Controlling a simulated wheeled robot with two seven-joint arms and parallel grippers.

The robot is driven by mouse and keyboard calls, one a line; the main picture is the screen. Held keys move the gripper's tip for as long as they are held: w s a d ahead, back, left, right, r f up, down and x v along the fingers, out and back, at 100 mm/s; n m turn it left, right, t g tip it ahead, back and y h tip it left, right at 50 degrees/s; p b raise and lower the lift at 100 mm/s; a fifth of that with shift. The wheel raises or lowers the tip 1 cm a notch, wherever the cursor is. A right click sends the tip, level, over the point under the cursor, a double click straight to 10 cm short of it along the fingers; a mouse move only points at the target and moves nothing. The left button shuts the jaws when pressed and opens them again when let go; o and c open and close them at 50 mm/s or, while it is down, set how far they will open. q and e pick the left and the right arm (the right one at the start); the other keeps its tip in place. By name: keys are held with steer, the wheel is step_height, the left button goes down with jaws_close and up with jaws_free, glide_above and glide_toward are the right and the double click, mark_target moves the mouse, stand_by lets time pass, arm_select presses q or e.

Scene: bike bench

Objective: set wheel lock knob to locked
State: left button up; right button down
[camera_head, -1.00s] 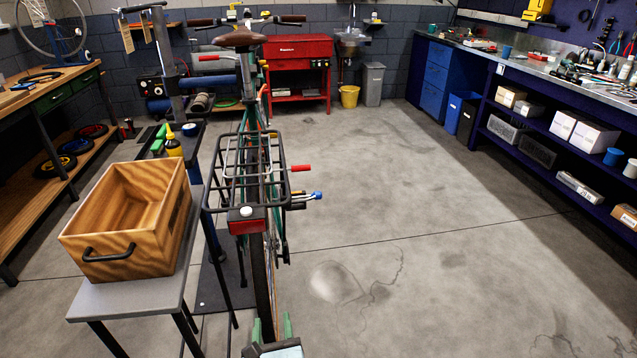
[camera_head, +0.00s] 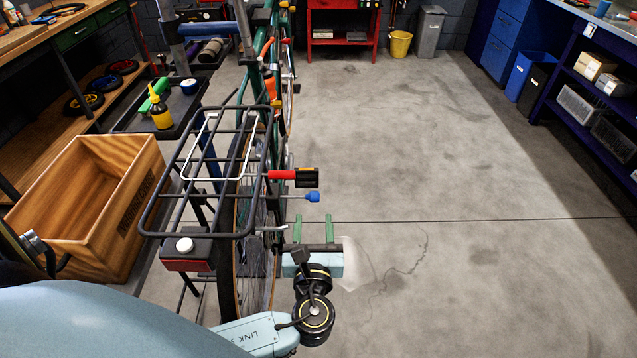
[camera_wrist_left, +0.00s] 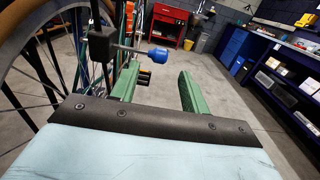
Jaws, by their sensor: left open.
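A blue knob (camera_head: 313,197) sits on the end of a thin metal rod on the right side of the bike's rear. It also shows in the left wrist view (camera_wrist_left: 157,55), on a rod from a black block. A red grip (camera_head: 281,174) sticks out just above it in the head view. Neither carries a label that I can read. My left gripper (camera_head: 313,220) is open and empty, its green fingers pointing away from me, just short of the blue knob. In the left wrist view the knob shows beyond the gap between the fingers (camera_wrist_left: 160,74), towards the left finger. My right gripper is not in view.
The black rear rack (camera_head: 206,172) and the wheel stand close on the left. A wooden crate (camera_head: 92,203) is farther left. A black pedal (camera_head: 307,178) is beside the red grip. The floor (camera_head: 430,160) to the right is clear.

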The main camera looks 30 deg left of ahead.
mark_target(314, 201)
arm_select(q)
steer(key=x, duration=0.4)
steer(key=b+x, duration=0.1)
steer(key=x, duration=0.4)
steer(key=shift+w+a+f, duration=0.1)
steer(key=shift+w+a, duration=0.45)
steer(key=shift+w, duration=0.15)
steer(key=c, duration=0.4)
steer(key=shift+c, duration=1.1)
jaws_close()
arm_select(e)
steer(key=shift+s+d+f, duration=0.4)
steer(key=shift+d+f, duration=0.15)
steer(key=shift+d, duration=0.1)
